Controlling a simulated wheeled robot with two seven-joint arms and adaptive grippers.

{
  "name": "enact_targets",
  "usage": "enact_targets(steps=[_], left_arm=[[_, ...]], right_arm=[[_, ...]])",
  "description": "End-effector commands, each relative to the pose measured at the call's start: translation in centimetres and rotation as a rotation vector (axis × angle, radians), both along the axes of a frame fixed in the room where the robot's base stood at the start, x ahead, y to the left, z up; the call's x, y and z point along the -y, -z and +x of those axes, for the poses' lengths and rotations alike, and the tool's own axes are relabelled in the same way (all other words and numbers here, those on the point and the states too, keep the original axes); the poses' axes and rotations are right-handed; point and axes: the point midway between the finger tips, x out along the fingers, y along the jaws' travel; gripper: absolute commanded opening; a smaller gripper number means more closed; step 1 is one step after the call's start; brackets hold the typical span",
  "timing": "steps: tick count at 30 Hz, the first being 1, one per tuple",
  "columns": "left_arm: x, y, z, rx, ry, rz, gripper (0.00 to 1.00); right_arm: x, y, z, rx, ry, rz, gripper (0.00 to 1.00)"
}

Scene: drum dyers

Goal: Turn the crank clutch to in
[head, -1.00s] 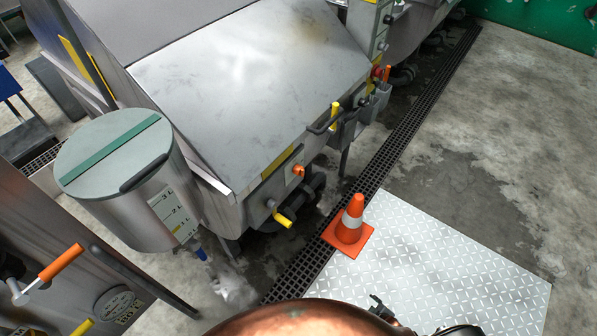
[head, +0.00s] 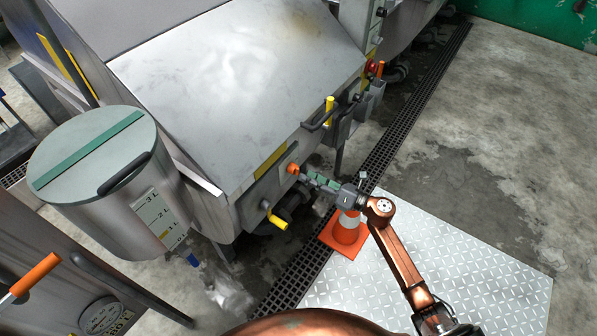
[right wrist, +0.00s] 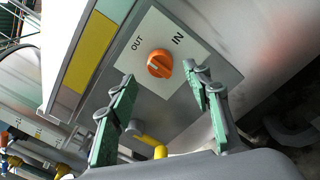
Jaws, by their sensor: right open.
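The crank clutch is an orange knob (right wrist: 160,64) on a pale plate marked OUT and IN, on the front of the steel machine. In the head view the knob (head: 293,169) is just left of my right gripper (head: 308,178). In the right wrist view my right gripper (right wrist: 160,80) is open, its green fingers spread either side of the knob's line, empty and apart from it. My left gripper is out of view.
A yellow-handled valve (head: 274,216) sits below left of the knob. A yellow lever (head: 329,108) is up to the right. A lidded steel bucket (head: 105,200) hangs at left. An orange cone (head: 345,236) stands under my right arm, by a floor grating (head: 395,135).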

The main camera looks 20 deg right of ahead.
Motion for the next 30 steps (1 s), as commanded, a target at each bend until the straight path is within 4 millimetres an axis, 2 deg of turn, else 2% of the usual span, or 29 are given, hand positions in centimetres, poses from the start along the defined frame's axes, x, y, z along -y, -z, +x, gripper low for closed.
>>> enact_targets(steps=[3, 9, 21, 30], left_arm=[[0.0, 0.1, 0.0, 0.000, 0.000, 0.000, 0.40], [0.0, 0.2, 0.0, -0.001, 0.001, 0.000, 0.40], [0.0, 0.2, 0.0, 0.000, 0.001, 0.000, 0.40], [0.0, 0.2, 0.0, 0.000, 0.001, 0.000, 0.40]], right_arm=[[-1.3, 0.0, 1.6, 0.000, 0.000, 0.004, 0.45], [-2.9, 0.0, 3.4, -0.003, 0.002, 0.005, 0.45], [-3.4, 0.1, 4.0, -0.005, 0.002, 0.005, 0.45], [-3.4, 0.1, 3.9, -0.005, 0.002, 0.005, 0.24]])
